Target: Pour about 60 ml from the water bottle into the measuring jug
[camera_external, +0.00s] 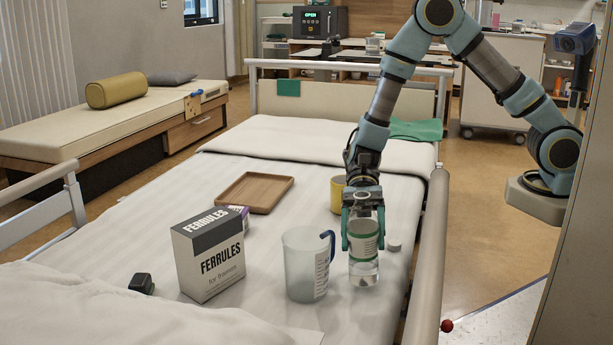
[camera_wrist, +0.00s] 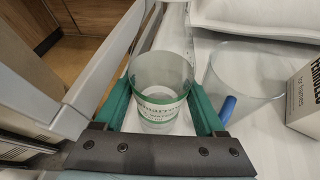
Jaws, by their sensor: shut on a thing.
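The water bottle (camera_external: 364,264) is clear with a green-and-white label and stands upright on the bed. My gripper (camera_external: 363,236) is shut on it, one green finger on each side of the label. In the wrist view the bottle (camera_wrist: 161,90) shows from above between the fingers of my gripper (camera_wrist: 163,103). The measuring jug (camera_external: 303,264) is clear with a blue handle and stands upright just left of the bottle, apart from it. The jug (camera_wrist: 247,72) also shows in the wrist view, its blue handle toward the bottle. The water level in the bottle is hard to read.
A FERRULES box (camera_external: 209,254) stands left of the jug. A wooden tray (camera_external: 257,205), a yellow mug (camera_external: 337,195), a small white cap (camera_external: 394,246) and a small black object (camera_external: 142,283) are on the bed. The bed rail (camera_external: 431,250) runs close along the right.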

